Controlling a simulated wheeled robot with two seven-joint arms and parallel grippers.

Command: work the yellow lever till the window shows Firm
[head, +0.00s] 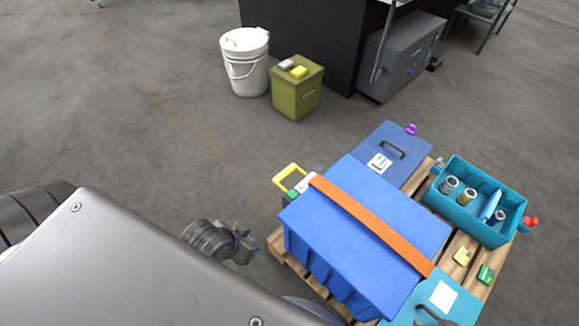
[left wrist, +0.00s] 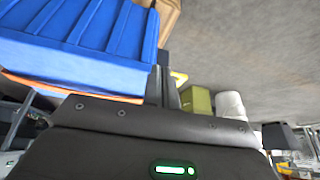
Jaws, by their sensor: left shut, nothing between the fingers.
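The yellow lever (head: 289,174) is a loop-shaped handle at the far left corner of the large blue crate (head: 345,220), by the end of an orange strap (head: 370,222). A small pale piece (head: 305,183) and a green part (head: 292,194) sit beside it; I cannot read any window text. My left gripper (head: 245,246) is left of the crate, nearer me than the lever and apart from it. In the left wrist view its fingers (left wrist: 163,88) are together and empty, with a bit of yellow lever (left wrist: 180,77) showing beyond them. My right gripper is not in view.
The crate stands on a wooden pallet (head: 277,243) with a darker blue case (head: 376,140), a teal bin (head: 455,212) holding cans, and a teal case (head: 462,300). An olive box (head: 297,98) and white bucket (head: 246,70) stand beyond. Floor left of the pallet is clear.

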